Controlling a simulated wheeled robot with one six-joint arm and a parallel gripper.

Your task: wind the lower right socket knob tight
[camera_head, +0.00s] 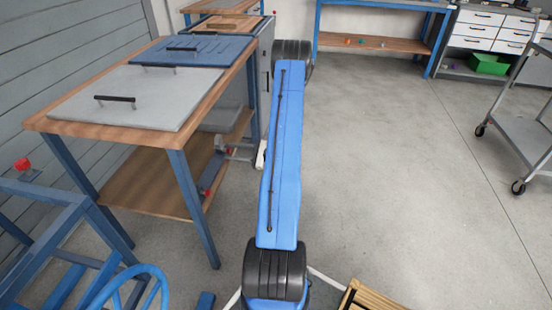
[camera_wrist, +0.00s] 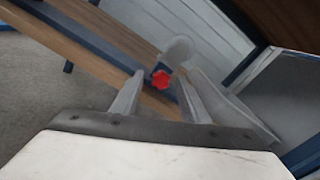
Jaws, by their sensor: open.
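A red lobed knob (camera_wrist: 160,79) shows in the wrist view, in front of a pale grey rounded part (camera_wrist: 178,50). My gripper (camera_wrist: 162,84) is open, its two grey fingers apart, with the knob between the fingertips in the picture. No contact with the knob shows, and I cannot tell how far it is from the fingers. In the head view, small red parts (camera_head: 205,192) show on a grey fixture (camera_head: 222,160) at the right side of the near wooden bench. Which of them is the wrist-view knob I cannot tell.
The near bench (camera_head: 135,180) has blue legs and a grey panel (camera_head: 140,97) on top. A blue frame (camera_head: 60,215) with another red knob (camera_head: 22,164) stands at the lower left. A grey cart (camera_head: 525,135) stands at right; the floor between is clear.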

